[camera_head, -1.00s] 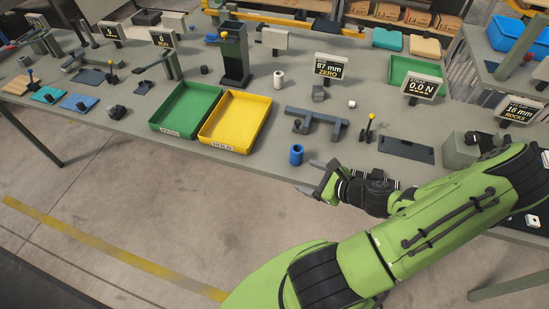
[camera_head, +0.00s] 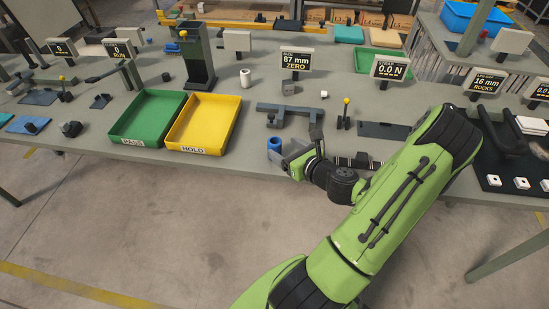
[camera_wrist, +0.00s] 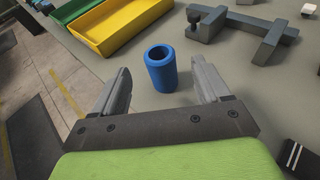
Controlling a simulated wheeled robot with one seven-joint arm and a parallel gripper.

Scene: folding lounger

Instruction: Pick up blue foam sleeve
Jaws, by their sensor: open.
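The blue foam sleeve (camera_wrist: 161,72) stands upright on the grey bench, a short hollow cylinder with its open end up. In the wrist view it is between and just beyond the fingertips of my gripper (camera_wrist: 160,75), with clear space on both sides. My gripper is open and empty. In the head view the sleeve (camera_head: 274,145) shows only in part, behind my gripper (camera_head: 289,151) near the bench's front edge. I cannot tell from there whether they touch.
The yellow HOLD tray (camera_head: 203,125) and green PASS tray (camera_head: 147,118) are left of the sleeve. A dark grey bracket (camera_head: 288,110) lies behind it. A small yellow-knobbed lever (camera_head: 345,115) stands to the right. Bare bench surrounds the sleeve.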

